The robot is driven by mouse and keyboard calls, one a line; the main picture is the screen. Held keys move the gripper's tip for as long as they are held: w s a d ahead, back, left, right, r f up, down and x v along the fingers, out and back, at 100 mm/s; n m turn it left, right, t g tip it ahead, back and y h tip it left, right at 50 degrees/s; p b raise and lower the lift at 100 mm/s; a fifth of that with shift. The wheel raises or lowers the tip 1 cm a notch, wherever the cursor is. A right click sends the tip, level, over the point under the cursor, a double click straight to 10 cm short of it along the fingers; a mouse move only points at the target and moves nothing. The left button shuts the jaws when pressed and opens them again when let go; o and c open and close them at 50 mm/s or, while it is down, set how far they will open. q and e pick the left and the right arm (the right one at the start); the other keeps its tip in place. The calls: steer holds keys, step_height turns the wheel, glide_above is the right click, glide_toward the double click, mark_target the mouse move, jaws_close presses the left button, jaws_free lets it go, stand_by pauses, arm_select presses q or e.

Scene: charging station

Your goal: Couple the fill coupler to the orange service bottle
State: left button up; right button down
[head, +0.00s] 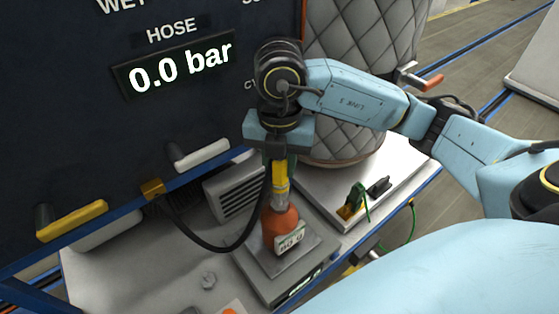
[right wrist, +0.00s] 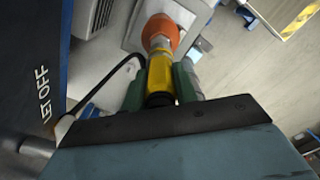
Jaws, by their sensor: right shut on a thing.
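The orange service bottle (head: 281,229) stands upright on a flat scale plate (head: 258,254), with a white label on its front. The yellow fill coupler (head: 280,176) is right above the bottle's neck, in line with it. My right gripper (head: 280,160) points down and is shut on the coupler. In the right wrist view the coupler (right wrist: 161,78) lies between the green fingers, its far end at the neck of the orange bottle (right wrist: 160,32). Whether it is locked on cannot be told. My left gripper is not in view.
A dark panel (head: 90,110) reads "HOSE 0.0 bar" and has a yellow handle (head: 72,221) and a white handle (head: 202,154). A black hose (head: 215,248) loops from the panel to the coupler. A quilted tank (head: 362,70) stands behind; a green-cabled connector (head: 353,201) sits right.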

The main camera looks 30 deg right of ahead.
mark_target(279, 176)
steer(key=shift+f+b, duration=1.5)
steer(key=shift+f, duration=0.3)
steer(key=c, duration=1)
jaws_free()
step_height(279, 176, up, 14)
steer(key=shift+f+p, duration=0.25)
steer(key=shift+p, duration=0.55)
